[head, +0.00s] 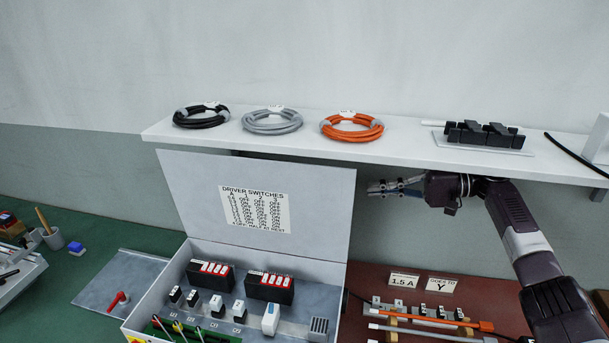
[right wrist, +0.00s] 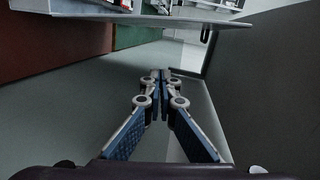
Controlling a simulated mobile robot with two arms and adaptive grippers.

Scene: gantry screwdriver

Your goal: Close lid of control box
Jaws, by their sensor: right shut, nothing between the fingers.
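The control box (head: 150,308) is a light grey open-topped case at the lower middle of the head view. Its lid (head: 310,205) stands raised at the back, leaning slightly back, with a "DRIVER SWITCHES" label (head: 254,208) on its inner face. My right gripper (head: 370,188) is just right of the lid's upper right edge, below the shelf, with its fingers pointing left. Its fingers are shut and empty, and they meet at the tips in the right wrist view (right wrist: 161,75). My left gripper is out of view.
A white shelf (head: 400,152) runs just above the lid and my right gripper, carrying cable coils (head: 352,127) and a black part (head: 484,134). Inside the box are switches (head: 270,287) and wires. A reddish-brown mat (head: 365,275) with parts lies to the right.

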